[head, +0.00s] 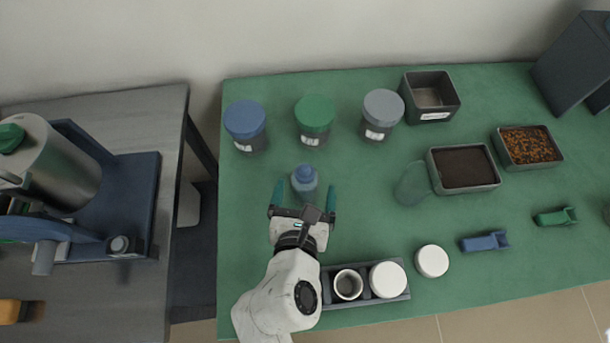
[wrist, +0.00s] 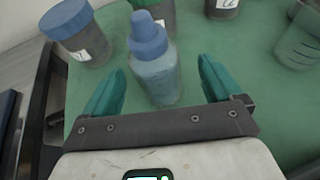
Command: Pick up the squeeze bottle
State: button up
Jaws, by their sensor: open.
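The squeeze bottle (head: 305,183) is translucent pale blue with a blue cap and stands upright on the green table. It also shows in the wrist view (wrist: 156,75), upright between and a little beyond the fingers. My gripper (head: 305,192) has two teal fingers, one on each side of the bottle. In the wrist view my gripper (wrist: 161,88) is open, with a visible gap between each finger and the bottle. Nothing is held.
Jars with blue (head: 246,120), green (head: 315,115) and grey (head: 383,108) lids stand behind the bottle. A translucent green container (head: 412,184) stands to the right. The table (head: 265,185) is clear around the bottle.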

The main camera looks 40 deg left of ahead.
jog(key=shift+a+x, duration=0.25)
jog(key=shift+x, duration=2.4)
jog(key=shift+r, duration=0.2)
jog(key=shift+s, duration=0.1)
jog(key=shift+c, duration=0.2)
grip_shut()
